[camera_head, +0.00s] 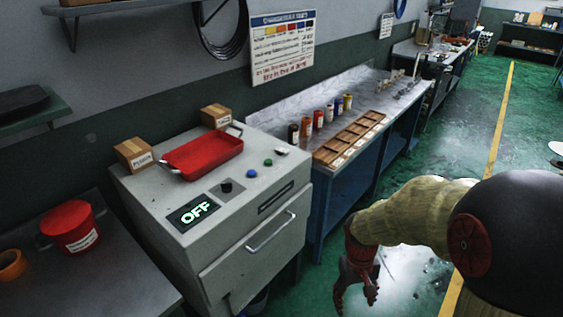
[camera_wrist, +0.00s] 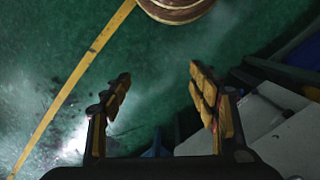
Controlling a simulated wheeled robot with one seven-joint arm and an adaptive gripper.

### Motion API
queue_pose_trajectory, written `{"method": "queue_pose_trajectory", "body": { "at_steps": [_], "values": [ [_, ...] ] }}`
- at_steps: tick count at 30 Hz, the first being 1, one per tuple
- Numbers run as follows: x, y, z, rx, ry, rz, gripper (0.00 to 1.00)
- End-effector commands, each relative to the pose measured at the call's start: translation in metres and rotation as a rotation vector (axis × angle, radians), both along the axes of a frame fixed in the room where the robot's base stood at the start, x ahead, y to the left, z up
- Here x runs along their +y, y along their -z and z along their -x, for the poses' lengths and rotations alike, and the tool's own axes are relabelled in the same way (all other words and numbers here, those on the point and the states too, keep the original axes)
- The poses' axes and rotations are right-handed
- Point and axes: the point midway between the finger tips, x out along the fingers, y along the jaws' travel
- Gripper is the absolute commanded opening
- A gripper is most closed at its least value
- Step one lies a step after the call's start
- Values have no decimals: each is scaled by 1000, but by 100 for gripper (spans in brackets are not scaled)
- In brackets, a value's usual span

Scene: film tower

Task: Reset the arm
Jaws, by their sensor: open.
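My arm (camera_head: 410,212) reaches in from the right of the head view, bent so that my gripper (camera_head: 357,290) hangs down over the green floor. The gripper is to the right of the grey machine and clear of it. In the wrist view my gripper (camera_wrist: 160,92) has its two fingers wide apart, with nothing between them but floor. The fingers touch nothing that I can see.
The grey machine (camera_head: 255,262) reads OFF and carries a red tray (camera_head: 203,153). A blue bench (camera_head: 335,205) with several small bottles stands behind it. A red bucket (camera_head: 70,227) is at left. Green floor (camera_head: 425,150) with a yellow line is open at right.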

Motion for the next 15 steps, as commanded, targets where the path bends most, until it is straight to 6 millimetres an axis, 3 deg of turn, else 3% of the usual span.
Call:
{"method": "queue_pose_trajectory", "body": {
  "at_steps": [1,6,15],
  "values": [
    [1,-21,10,-17,13,-6,60],
    [7,-75,43,-66,48,-29,60],
    [15,-152,89,-235,86,-73,60]
  ]
}}
